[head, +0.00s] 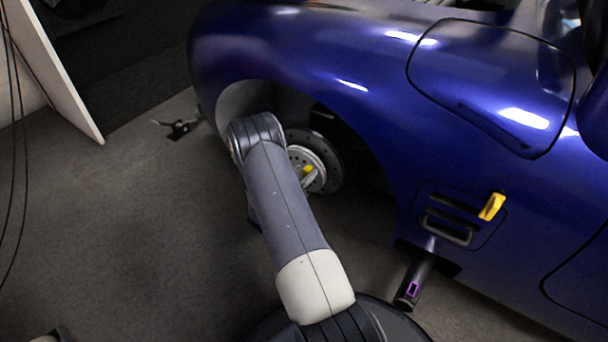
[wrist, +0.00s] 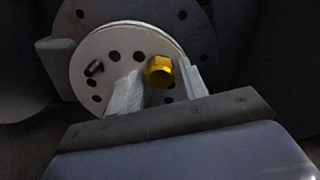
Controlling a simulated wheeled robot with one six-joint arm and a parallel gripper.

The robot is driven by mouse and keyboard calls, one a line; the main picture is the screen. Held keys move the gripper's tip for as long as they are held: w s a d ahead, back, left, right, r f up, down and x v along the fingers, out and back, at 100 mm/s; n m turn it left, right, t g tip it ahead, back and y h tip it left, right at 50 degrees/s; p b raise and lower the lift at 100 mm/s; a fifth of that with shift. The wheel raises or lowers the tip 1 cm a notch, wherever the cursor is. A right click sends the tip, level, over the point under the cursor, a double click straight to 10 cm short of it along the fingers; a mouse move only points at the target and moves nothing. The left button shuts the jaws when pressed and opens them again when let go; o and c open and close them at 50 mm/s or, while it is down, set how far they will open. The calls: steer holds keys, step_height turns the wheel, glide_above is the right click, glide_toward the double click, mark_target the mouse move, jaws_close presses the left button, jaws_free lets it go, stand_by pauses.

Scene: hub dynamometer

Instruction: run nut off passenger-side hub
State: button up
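The passenger-side hub (head: 300,158) shows as a pale round face with holes in front of a dark brake disc, inside the blue car's open wheel arch. It fills the upper wrist view (wrist: 95,58). A gold-yellow nut (wrist: 160,71) sits at the hub face, right of its middle; it also shows as a small yellow spot in the head view (head: 307,169). My gripper (wrist: 160,80) reaches to the hub, one pale finger on each side of the nut. Whether the fingers press on the nut or stand just clear cannot be told.
The blue fender (head: 330,55) curves over my arm. A yellow piece (head: 492,206) sits on the car's side vent, and a dark cylinder with a purple mark (head: 413,287) is below. Open floor (head: 110,230) lies left.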

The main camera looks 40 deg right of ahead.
steer(key=shift+f+m+b, duration=0.15)
steer(key=shift+m+b, duration=0.45)
steer(key=shift+b, duration=0.05)
steer(key=m+b, duration=0.4)
steer(key=m, duration=0.1)
steer(key=shift+m+b, duration=0.3)
steer(key=shift+b, duration=0.05)
steer(key=m, duration=1.1)
steer(key=shift+d, duration=0.1)
steer(key=shift+r+m, duration=0.2)
steer(key=shift+m, duration=2.9)
steer(key=shift+c, duration=0.3)
